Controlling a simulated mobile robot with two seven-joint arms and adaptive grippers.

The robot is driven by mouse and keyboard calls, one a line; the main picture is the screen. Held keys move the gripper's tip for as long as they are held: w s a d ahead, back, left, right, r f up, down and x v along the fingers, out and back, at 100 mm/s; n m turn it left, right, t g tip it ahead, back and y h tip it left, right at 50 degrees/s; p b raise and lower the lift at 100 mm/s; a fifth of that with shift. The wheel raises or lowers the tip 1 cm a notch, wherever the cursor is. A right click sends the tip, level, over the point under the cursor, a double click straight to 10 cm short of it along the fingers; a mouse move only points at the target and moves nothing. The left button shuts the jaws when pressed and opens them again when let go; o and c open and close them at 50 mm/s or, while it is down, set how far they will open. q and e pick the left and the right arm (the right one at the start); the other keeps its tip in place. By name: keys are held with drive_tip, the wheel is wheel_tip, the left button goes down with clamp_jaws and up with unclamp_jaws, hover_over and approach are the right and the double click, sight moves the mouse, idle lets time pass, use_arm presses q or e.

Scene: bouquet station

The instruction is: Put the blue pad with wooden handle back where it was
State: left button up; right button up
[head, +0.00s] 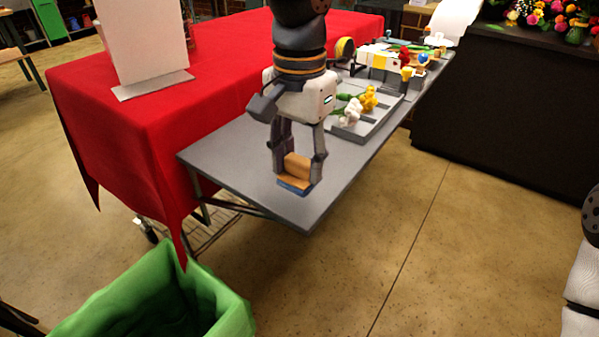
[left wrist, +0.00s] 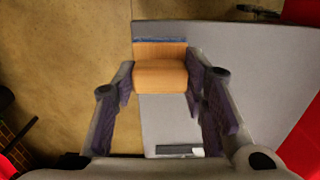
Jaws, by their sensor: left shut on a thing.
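The blue pad with wooden handle (head: 297,170) is at the near end of the grey table. My left gripper (head: 298,163) comes down from above and is shut on its wooden block handle, one finger on each side. The blue layer shows as a thin strip under the wood. In the left wrist view the wooden handle (left wrist: 160,75) lies between the fingers, with a blue strip along its far edge. I cannot tell whether the pad touches the table or is just above it. My right gripper is out of view.
The grey table (head: 228,157) has a tray (head: 372,125) with white and yellow flowers farther back. A red-clothed table (head: 100,110) bears a white upright panel (head: 145,45). A green bin (head: 235,315) stands below at front left. The table's near corner is bare.

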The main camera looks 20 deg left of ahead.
sight(294, 178)
use_arm(q)
drive_tip(key=shift+w+a+f, duration=0.25)
drive_tip(key=shift+w+f, duration=0.1)
drive_tip(key=shift+f, duration=0.15)
drive_tip(key=shift+w+a+f, duration=0.2)
drive_tip(key=shift+w+f, duration=0.1)
drive_tip(key=shift+f, duration=0.2)
drive_tip(key=shift+w+a+f, duration=0.15)
drive_tip(key=shift+f, duration=0.75)
drive_tip(key=shift+w+a+f, duration=0.1)
drive_tip(key=shift+f, duration=0.8)
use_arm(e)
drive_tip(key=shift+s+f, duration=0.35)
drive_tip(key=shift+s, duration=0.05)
use_arm(q)
drive_tip(key=shift+f, duration=0.15)
drive_tip(key=o, duration=1)
wheel_tip(294, 178, up, 12)
drive_tip(key=shift+r, duration=0.15)
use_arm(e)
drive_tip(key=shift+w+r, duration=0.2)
